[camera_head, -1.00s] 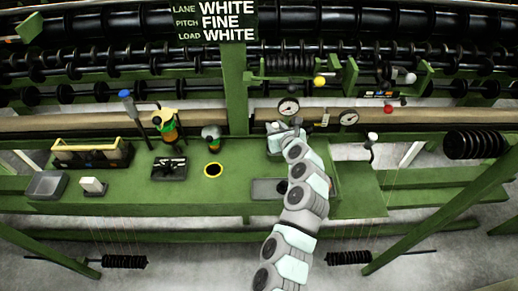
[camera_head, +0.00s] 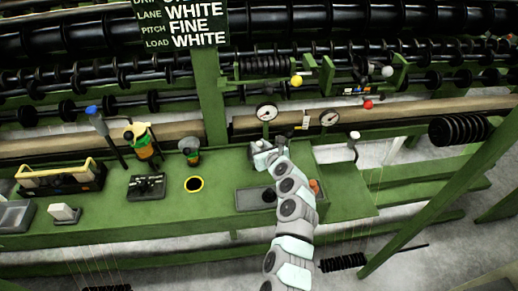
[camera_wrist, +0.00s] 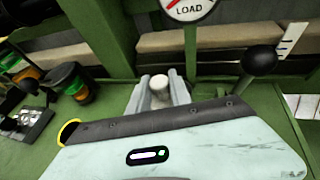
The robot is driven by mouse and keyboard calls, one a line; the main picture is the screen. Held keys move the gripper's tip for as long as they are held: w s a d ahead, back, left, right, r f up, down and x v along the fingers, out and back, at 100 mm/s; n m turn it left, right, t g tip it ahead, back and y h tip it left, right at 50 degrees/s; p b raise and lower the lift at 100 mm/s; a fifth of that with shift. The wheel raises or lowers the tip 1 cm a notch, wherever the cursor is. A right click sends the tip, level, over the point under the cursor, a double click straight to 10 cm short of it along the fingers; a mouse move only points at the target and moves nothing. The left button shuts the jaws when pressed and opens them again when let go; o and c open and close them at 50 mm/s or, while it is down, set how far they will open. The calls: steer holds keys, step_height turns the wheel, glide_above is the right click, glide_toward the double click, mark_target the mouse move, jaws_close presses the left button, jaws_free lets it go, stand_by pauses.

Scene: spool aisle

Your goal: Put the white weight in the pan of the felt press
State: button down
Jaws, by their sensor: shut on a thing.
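My gripper (camera_head: 262,149) is over the back of the green bench, just in front of the left dial gauge (camera_head: 266,112). In the wrist view my gripper (camera_wrist: 162,90) has its two grey fingers shut on the white weight (camera_wrist: 160,82), a small pale cylinder whose top shows between the fingertips. The wrist housing hides what lies directly below. The gauge marked LOAD (camera_wrist: 190,8) is ahead of it. A lever with a black knob (camera_wrist: 259,60) stands to the right. I cannot pick out the pan of the felt press.
A grey tray (camera_head: 247,202) lies on the bench left of my arm, with an orange piece (camera_head: 315,186) to the arm's right. A white-knobbed lever (camera_head: 354,135) stands at right.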

steer(key=shift+f, duration=0.2)
steer(key=c, duration=1.2)
jaws_free()
steer(key=shift+f, duration=0.15)
steer(key=shift+a, duration=0.1)
